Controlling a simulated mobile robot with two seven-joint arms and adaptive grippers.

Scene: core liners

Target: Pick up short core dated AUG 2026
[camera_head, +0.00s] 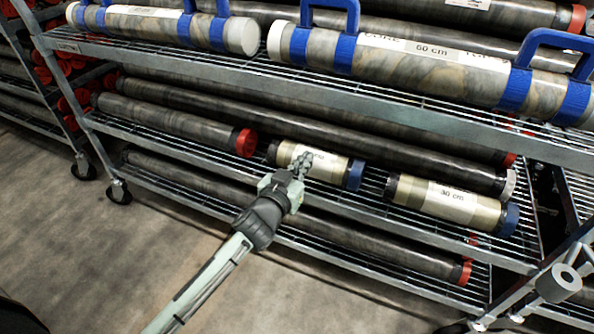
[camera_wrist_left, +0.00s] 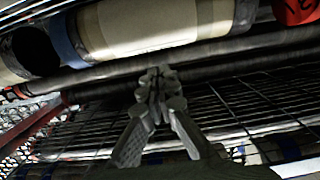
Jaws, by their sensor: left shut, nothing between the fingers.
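Two short beige cores with blue end caps lie on the middle shelf in the head view. The left short core (camera_head: 334,168) has a label partly hidden by my gripper. The right short core (camera_head: 445,203) has a label reading "30 cm". I cannot read a date on either. My left gripper (camera_head: 301,164) is shut and empty, in front of the left short core; I cannot tell if it touches. In the left wrist view its closed fingertips (camera_wrist_left: 160,80) appear below a beige core (camera_wrist_left: 150,24).
The upper shelf edge (camera_head: 270,73) runs above the short cores. Long cores with blue handles (camera_head: 420,58) lie on that shelf. Long dark cores lie behind the short ones and on the bottom shelf (camera_head: 390,252). The floor (camera_head: 90,240) in front is clear.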

